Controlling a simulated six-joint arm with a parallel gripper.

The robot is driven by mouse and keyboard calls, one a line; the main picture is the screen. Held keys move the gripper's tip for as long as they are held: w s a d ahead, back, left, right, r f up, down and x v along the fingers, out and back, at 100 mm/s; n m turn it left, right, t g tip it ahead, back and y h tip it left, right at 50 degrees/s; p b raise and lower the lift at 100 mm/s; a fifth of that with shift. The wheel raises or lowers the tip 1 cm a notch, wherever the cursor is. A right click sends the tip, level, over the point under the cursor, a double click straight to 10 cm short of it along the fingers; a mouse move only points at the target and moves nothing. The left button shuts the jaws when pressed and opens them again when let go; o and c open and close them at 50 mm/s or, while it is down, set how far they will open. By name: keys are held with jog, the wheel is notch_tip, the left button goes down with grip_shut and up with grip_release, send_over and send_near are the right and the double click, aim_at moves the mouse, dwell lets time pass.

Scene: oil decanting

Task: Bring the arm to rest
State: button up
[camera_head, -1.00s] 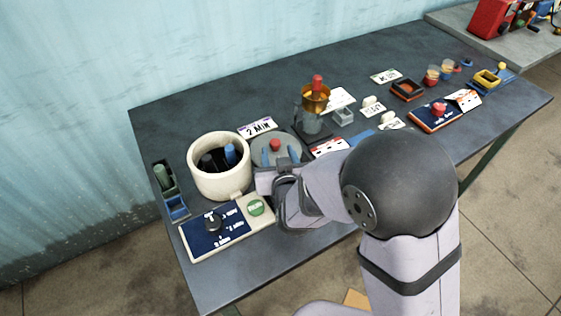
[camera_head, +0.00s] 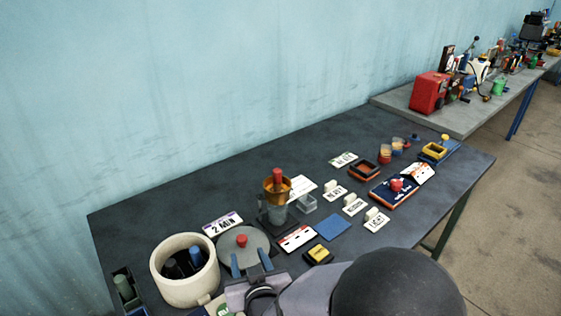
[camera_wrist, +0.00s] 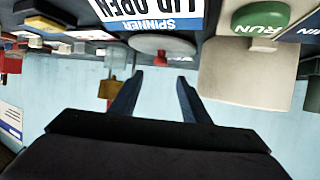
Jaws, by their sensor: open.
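My gripper (camera_head: 249,253) is open and empty, its two blue fingers apart. In the head view it appears at the near side of a grey round lid (camera_head: 228,245) with a red knob (camera_head: 241,240). The lid lies to the right of a cream round pot (camera_head: 184,292) holding dark and blue tubes. In the wrist view, which is upside down, the fingers (camera_wrist: 158,80) stand apart with nothing between them. The lid's edge (camera_wrist: 165,43) shows beyond them, and I see no contact. My arm hides the table's near edge in the head view.
An amber cup stand (camera_head: 278,200) rises behind the lid. Several white cards, a blue pad (camera_head: 332,227), a yellow-black block (camera_head: 318,254) and a red-button panel (camera_head: 396,187) lie to the right. A second bench (camera_head: 460,118) with machines stands far right. The table's back left is clear.

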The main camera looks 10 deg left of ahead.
jog(key=shift+w+d, duration=0.2)
jog(key=shift+d, duration=0.2)
jog(key=d+g, duration=0.1)
jog(key=d, duration=0.1)
jog(key=d+f+g+h+p, duration=0.1)
jog(key=d, duration=0.1)
jog(key=d+g+p, duration=0.1)
jog(key=d, duration=0.1)
jog(key=shift+s+d+f+m+g+h, duration=0.15)
jog(key=shift+s+d+m+g+h, duration=0.15)
jog(key=shift+g, duration=0.1)
jog(key=s+d+g, duration=0.1)
jog(key=d, duration=0.2)
jog(key=s+d+g+h+p, duration=0.1)
jog(key=d, duration=0.1)
jog(key=s+d+f+m+g, duration=0.1)
jog(key=s+d, duration=0.1)
jog(key=d, duration=0.1)
jog(key=shift+d+h+p, duration=0.3)
jog(key=shift+p, duration=0.05)
jog(key=s+d+r+m+g+h+p, duration=0.1)
jog(key=s+d+g, duration=0.4)
jog(key=s+d, duration=0.6)
jog(key=shift+s+d+r+m+g+h, duration=0.2)
jog(key=shift+s+d+m+g+h, duration=0.25)
jog(key=shift+m, duration=0.55)
